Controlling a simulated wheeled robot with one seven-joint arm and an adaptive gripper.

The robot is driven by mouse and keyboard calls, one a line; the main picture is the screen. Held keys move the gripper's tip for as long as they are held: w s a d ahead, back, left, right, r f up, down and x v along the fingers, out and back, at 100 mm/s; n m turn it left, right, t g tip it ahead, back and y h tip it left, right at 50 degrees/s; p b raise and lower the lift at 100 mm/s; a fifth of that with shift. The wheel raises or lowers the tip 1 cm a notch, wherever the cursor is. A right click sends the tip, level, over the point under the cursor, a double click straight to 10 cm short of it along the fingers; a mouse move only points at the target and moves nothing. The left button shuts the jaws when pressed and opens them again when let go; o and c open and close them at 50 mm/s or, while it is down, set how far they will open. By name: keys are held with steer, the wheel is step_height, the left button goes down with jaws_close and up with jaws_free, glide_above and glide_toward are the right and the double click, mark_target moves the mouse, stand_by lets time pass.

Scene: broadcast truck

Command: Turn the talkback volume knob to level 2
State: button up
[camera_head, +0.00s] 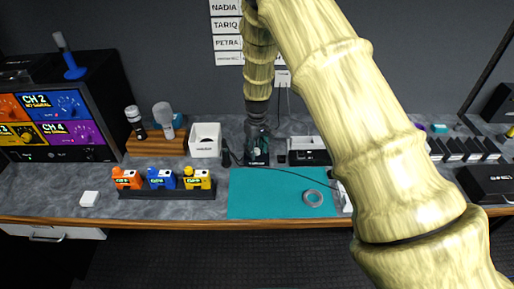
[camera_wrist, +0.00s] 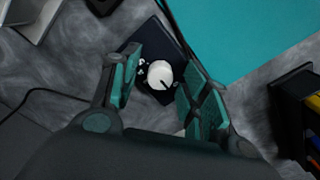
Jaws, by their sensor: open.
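The talkback volume knob (camera_wrist: 159,75) is a round white dial with a dark pointer line, on a small dark box (camera_wrist: 158,42) in the wrist view. The pointer line runs toward the lower right of the picture. Small white marks show beside the knob, too small to read. My gripper (camera_wrist: 162,88) is open, with one finger on each side of the knob. A gap shows at the left finger; I cannot tell whether the right finger touches. In the head view my gripper (camera_head: 257,142) is over the box, and the knob is mostly hidden by it.
A white container (camera_head: 205,139) stands to the left and a black-and-white device (camera_head: 308,150) to the right. A thin cable runs nearby.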

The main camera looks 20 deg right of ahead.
steer(key=shift+c, duration=0.3)
jaws_close()
steer(key=shift+m, duration=0.4)
steer(key=m+b, duration=0.2)
steer(key=m, duration=0.2)
steer(key=shift+m, duration=0.4)
steer(key=m+b, duration=0.1)
steer(key=m, duration=0.5)
